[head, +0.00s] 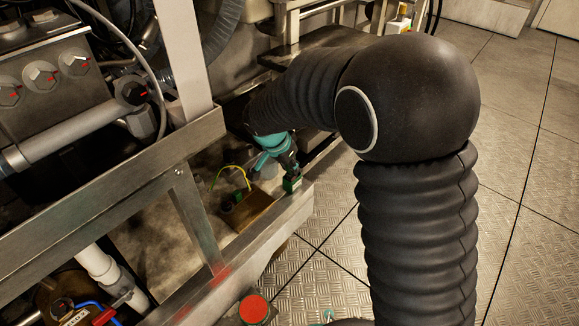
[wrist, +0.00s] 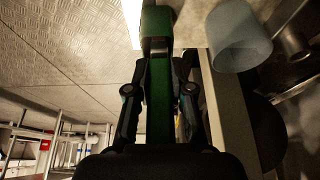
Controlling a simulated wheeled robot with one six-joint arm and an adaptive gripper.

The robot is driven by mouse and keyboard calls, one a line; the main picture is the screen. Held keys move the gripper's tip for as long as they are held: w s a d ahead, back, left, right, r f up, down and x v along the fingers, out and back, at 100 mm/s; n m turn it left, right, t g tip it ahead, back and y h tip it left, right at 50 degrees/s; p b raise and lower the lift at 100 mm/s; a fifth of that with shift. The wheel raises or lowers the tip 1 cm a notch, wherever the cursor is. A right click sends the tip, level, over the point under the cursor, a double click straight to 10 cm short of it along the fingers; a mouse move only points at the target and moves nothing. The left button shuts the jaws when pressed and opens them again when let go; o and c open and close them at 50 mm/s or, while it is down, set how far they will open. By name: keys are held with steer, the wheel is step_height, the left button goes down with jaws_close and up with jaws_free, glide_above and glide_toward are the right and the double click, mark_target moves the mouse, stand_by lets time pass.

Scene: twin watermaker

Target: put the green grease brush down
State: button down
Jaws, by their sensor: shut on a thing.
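The green grease brush (wrist: 158,100) shows in the wrist view as a long green bar between the two fingers. My gripper (wrist: 160,80) is shut on it. In the head view my gripper (head: 287,165) points down over the lower metal frame. The brush's green end (head: 292,185) shows just below the fingers, by the frame's outer rail (head: 270,225). I cannot tell whether the brush touches the rail. Much of the brush is hidden by the fingers.
A brown block (head: 249,210) with a small green part and a yellow-green wire (head: 232,168) lies inside the frame, left of my gripper. A pale cylinder (wrist: 238,40) stands close by in the wrist view. The plate floor (head: 520,240) at right is open.

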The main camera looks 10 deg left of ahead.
steer(key=shift+r, duration=0.1)
steer(key=c, duration=1)
jaws_free()
steer(key=shift+p, duration=0.3)
steer(key=s+p+v, duration=0.1)
steer(key=p+v, duration=0.1)
steer(key=v, duration=1.1)
steer(key=s+d+r+n+y, duration=0.1)
steer(key=s+d+r, duration=0.2)
steer(key=d, duration=0.6)
steer(key=s+d+r+n, duration=0.1)
steer(key=s+d+r, duration=0.25)
steer(key=d, duration=0.45)
steer(key=shift+s+d+f+n+t+y, duration=0.2)
steer(key=shift+s+d+n, duration=0.45)
steer(key=shift+s+d, duration=1.5)
steer(key=shift+s+d+r+n+t+y, duration=0.15)
steer(key=shift+s+d+n+t, duration=0.4)
steer(key=shift+s+d, duration=1.55)
steer(key=shift+s+d+f+n+t+y, duration=0.2)
steer(key=shift+s+d+n, duration=0.6)
steer(key=shift+s+d, duration=1.35)
steer(key=shift+s+a, duration=0.3)
steer(key=shift+a, duration=0.05)
